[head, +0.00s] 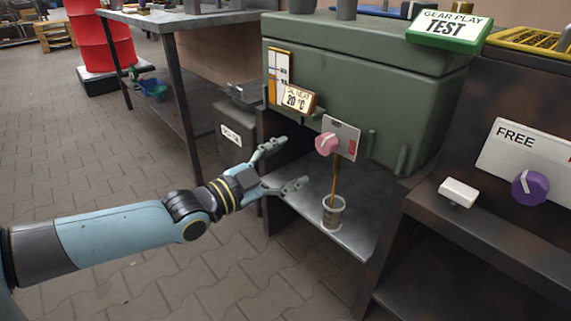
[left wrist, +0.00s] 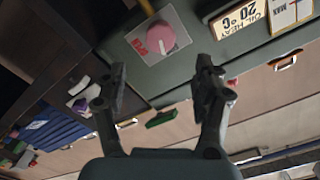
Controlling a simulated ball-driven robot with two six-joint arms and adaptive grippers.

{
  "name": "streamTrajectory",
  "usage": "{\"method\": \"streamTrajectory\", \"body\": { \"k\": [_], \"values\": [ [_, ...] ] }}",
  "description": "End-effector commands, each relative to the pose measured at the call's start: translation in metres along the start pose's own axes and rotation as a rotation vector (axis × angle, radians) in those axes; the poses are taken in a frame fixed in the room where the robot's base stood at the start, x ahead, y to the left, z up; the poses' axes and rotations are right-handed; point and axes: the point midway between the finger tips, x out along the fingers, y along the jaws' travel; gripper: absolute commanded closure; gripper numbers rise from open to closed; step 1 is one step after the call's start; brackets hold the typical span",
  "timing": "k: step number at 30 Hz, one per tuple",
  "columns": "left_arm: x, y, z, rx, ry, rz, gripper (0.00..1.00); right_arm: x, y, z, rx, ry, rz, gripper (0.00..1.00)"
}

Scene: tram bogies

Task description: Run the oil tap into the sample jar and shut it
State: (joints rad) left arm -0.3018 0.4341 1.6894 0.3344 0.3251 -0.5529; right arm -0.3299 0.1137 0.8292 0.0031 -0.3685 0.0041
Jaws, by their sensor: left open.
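The pink tap knob (head: 327,143) sits on a pale plate on the front of the green gearbox housing (head: 350,95). A thin brown oil stream (head: 335,185) runs down from below the plate into the sample jar (head: 333,215), which stands upright on a grey shelf. The oil level in the jar is hard to tell. My left gripper (head: 293,162) is open and empty, to the left of the knob and apart from it. In the left wrist view the knob (left wrist: 161,37) shows beyond and between the open fingers (left wrist: 162,78). My right gripper is not in view.
A card reading 20 °C (head: 298,99) hangs left of the knob. At right are a purple knob (head: 530,187), a "FREE" plate (head: 527,148) and a white block (head: 458,192). A metal bench (head: 175,22) stands behind.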

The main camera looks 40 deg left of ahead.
Motion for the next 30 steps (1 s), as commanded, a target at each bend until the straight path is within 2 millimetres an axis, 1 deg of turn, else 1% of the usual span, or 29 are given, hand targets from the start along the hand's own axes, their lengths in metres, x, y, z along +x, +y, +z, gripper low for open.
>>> {"method": "streamTrajectory", "body": {
  "k": [5,7,12,15,17,20,23,26,30],
  "values": [
    [0.000,0.000,0.000,-0.004,0.000,0.000,0.32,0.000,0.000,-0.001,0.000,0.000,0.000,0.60],
    [0.000,0.000,0.000,-0.061,-0.005,0.000,0.32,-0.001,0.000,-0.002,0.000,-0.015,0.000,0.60],
    [0.007,-0.001,0.001,-0.392,-0.010,-0.006,0.32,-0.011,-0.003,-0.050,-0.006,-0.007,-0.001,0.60],
    [0.011,0.001,0.003,-0.510,-0.006,-0.003,0.32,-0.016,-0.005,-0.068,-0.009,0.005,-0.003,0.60],
    [0.013,0.002,0.004,-0.534,-0.003,-0.001,0.32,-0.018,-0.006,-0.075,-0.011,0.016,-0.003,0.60],
    [0.017,0.003,0.006,-0.528,-0.001,0.001,0.32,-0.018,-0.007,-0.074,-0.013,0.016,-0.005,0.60],
    [0.026,0.001,0.004,-0.527,0.002,-0.001,0.32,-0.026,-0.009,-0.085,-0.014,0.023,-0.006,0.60],
    [0.040,0.002,0.005,-0.526,0.003,-0.001,0.32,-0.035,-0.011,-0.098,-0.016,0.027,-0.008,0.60],
    [0.061,0.002,0.006,-0.525,0.001,0.000,0.32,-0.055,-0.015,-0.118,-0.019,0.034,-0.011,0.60]
  ]
}}
